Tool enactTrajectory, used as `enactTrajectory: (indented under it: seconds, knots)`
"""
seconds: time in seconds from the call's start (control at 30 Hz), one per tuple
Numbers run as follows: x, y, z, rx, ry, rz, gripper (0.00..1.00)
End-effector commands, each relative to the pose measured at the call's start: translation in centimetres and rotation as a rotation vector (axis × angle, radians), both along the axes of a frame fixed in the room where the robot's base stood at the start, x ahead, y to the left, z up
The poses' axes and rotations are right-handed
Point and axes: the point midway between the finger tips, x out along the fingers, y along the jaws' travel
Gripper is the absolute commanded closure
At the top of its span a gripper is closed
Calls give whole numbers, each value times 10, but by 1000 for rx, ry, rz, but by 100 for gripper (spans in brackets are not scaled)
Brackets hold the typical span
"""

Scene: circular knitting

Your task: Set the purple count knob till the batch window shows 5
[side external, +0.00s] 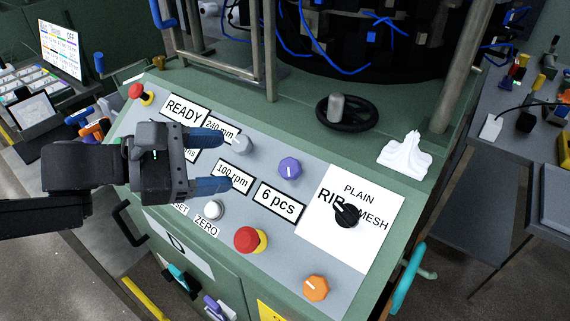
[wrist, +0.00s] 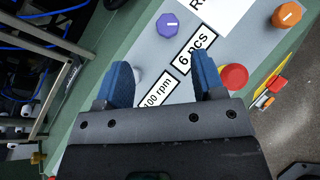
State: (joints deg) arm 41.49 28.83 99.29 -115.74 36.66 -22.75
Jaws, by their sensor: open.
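The purple count knob (side external: 290,168) sits on the sloped grey panel, just above the batch window (side external: 279,201), which reads "6 pcs". In the wrist view the purple knob (wrist: 167,25) lies ahead of the fingertips, and the batch window (wrist: 195,50) shows beside it. My gripper (side external: 222,162) is open and empty, with blue fingertips. It is left of the purple knob and apart from it, over the "100 rpm" window (side external: 233,178). It also shows in the wrist view (wrist: 162,80), where its fingers are spread.
Near the purple knob are a grey knob (side external: 243,143), a red button (side external: 250,239), a white button (side external: 213,210), an orange knob (side external: 316,288) and a black selector (side external: 346,215) on a white plate. A black handwheel (side external: 350,113) and a white cloth (side external: 405,153) stand behind.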

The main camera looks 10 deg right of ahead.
Motion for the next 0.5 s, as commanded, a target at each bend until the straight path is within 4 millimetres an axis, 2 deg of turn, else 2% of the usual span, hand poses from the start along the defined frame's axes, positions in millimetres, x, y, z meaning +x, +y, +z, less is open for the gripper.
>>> enactTrajectory:
  seconds: [0.03, 0.1, 0.23, 0.37, 0.5]
  knots:
    - [-9, 2, 1, 19, 19, 36, 37]
    - [-15, 6, -1, 41, 39, 75, 37]
    - [-16, 5, -6, 59, 55, 104, 37]
    - [-10, -10, -13, 59, 54, 101, 37]
    - [-2, -35, -23, 59, 53, 101, 37]
